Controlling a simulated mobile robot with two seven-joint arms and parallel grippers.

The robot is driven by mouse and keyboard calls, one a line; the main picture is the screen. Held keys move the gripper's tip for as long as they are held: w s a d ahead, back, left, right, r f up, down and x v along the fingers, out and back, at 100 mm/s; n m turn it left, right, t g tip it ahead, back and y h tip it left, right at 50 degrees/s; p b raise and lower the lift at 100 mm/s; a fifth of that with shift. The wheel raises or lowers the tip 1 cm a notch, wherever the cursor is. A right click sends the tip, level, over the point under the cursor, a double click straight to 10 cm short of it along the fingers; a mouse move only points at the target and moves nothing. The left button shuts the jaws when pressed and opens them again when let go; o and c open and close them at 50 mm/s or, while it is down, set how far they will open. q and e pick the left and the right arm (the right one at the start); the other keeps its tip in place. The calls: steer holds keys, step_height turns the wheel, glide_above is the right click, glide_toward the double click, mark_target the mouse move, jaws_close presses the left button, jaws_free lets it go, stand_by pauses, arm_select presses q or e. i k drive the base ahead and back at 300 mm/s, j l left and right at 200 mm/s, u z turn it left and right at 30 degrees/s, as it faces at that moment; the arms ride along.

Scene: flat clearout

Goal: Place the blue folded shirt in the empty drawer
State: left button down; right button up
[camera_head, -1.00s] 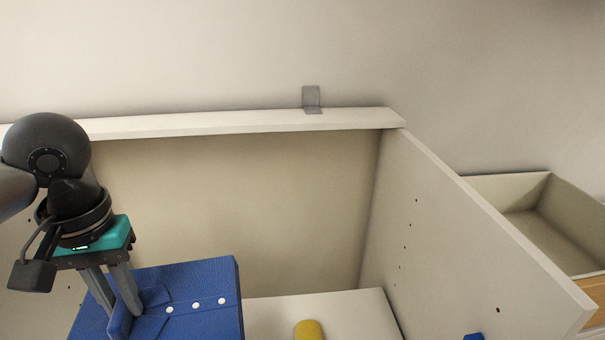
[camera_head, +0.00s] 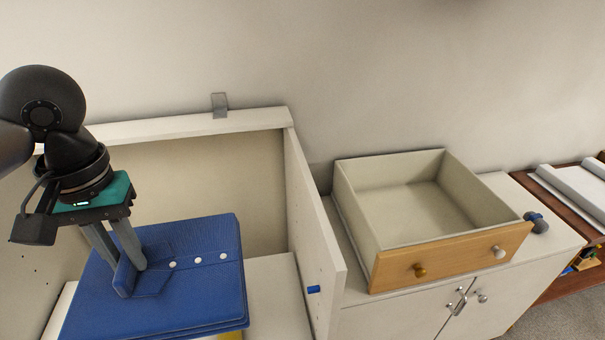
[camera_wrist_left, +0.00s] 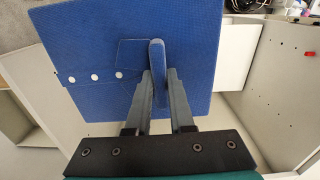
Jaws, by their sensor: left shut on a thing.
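The blue folded shirt (camera_head: 190,285) hangs level from my left gripper (camera_head: 130,268), in front of the open white cabinet. Its fingers are shut on a raised fold at the shirt's collar side. The shirt (camera_wrist_left: 185,75) also fills the upper middle of the left wrist view, with the fingers (camera_wrist_left: 160,85) closed on the fold. The empty drawer (camera_head: 408,210) sits to the right on top of a low white cabinet; it has a wooden front with two knobs. My right gripper is not in view.
The white cabinet's side panel (camera_head: 310,235) stands between the shirt and the drawer. A dark small object (camera_head: 537,222) lies right of the drawer. A brown shelf unit (camera_head: 572,205) with a white item is at the far right. A yellow thing (camera_head: 232,336) peeks out below the shirt.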

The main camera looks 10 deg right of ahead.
mark_target(407, 229)
steer(key=l+z, duration=0.5)
steer(key=i+l+z, duration=0.2)
steer(key=l+z, duration=0.3)
steer(key=i+l+z, duration=0.1)
steer(key=i+z, duration=0.25)
steer(key=i+j+z, duration=0.1)
steer(key=i+z, duration=0.25)
steer(key=i, duration=0.25)
